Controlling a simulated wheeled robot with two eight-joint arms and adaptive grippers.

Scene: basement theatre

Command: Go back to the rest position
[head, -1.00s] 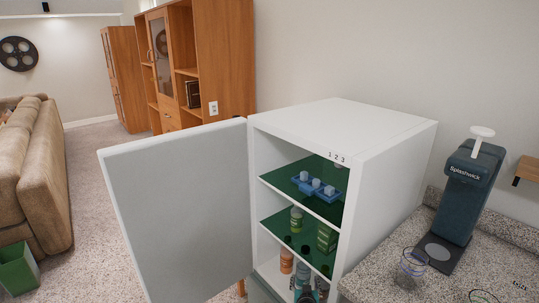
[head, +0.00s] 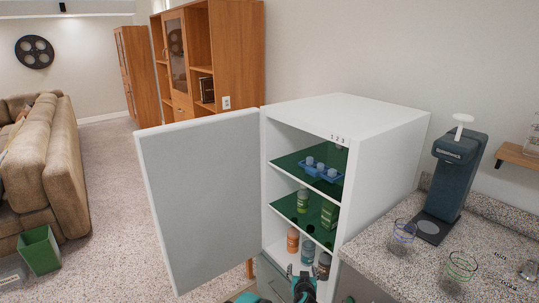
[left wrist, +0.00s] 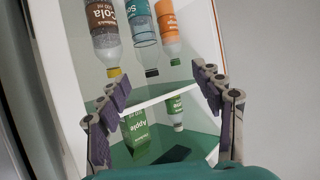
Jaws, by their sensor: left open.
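My left gripper (head: 303,283) is at the bottom of the head view, in front of the lowest shelf of the open white fridge (head: 345,112). In the left wrist view its two fingers (left wrist: 160,84) are wide apart with nothing between them. That view is upside down and shows a cola bottle (left wrist: 104,30), a soda bottle (left wrist: 142,28) and an orange-labelled bottle (left wrist: 169,30) on the lowest shelf. Beyond a shelf edge are a green apple carton (left wrist: 140,130) and a small green-labelled bottle (left wrist: 177,114). My right gripper is not in view.
The fridge door (head: 200,195) stands wide open to the left. A blue tray with small cups (head: 320,171) is on the top shelf. The speckled counter (head: 400,268) at the right holds a dispenser (head: 452,180) and glasses (head: 403,232). Carpet lies open left of the door.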

